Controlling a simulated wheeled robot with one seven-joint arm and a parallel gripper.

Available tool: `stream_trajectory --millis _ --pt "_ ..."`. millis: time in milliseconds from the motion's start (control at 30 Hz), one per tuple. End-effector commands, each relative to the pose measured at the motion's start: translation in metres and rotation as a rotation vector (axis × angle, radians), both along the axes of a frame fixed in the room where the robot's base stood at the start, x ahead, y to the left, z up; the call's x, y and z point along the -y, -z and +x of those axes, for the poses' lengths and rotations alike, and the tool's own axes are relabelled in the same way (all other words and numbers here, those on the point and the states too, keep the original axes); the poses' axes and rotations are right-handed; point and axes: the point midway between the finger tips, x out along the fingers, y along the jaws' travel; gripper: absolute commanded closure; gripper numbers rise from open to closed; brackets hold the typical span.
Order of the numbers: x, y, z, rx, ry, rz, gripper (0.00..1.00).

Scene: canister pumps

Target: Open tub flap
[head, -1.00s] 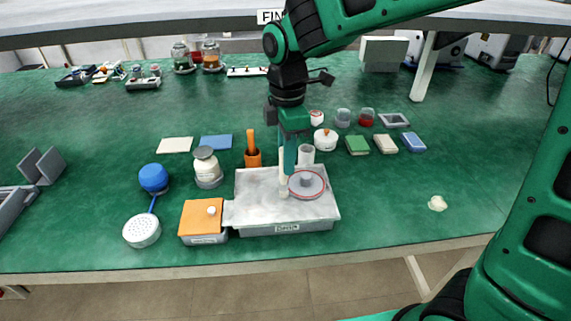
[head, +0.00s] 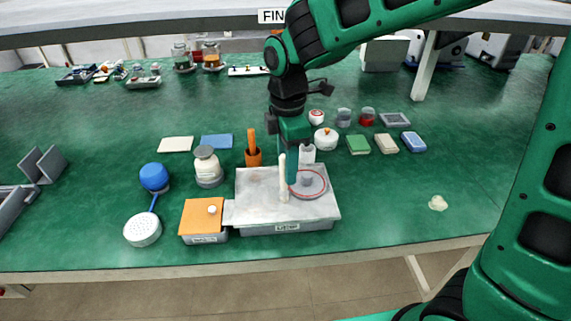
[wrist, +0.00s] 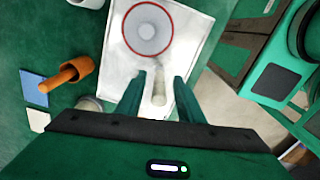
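A small grey tub (head: 204,239) with an orange flap (head: 200,221) lying flat over its top stands at the front left. A white knob (head: 212,210) sits on the flap. Right of it is a wide pale metal box (head: 255,205) with an unreadable front label. A cream upright post (head: 283,181) stands over the box top; it also shows in the wrist view (wrist: 158,92). My gripper (wrist: 160,82) is over the metal box, right of the orange flap. Its fingers are apart, with the post between them and gaps visible on both sides. The orange flap is outside the wrist view.
A grey disc with a red ring (head: 308,184) lies on the metal box. An orange cup with a handle (head: 253,157), a cream jar (head: 207,166) and a blue-handled strainer (head: 143,229) stand nearby. The table's front right is mostly clear.

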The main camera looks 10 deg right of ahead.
Motion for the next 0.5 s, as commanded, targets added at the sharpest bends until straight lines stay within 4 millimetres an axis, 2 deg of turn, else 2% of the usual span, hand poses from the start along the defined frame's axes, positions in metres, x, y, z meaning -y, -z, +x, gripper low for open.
stream_trajectory --millis 167,500 --pt "0.000 -0.019 0.001 0.004 0.000 0.003 0.66" --pt "0.000 -0.086 0.001 0.004 0.001 0.003 0.66"
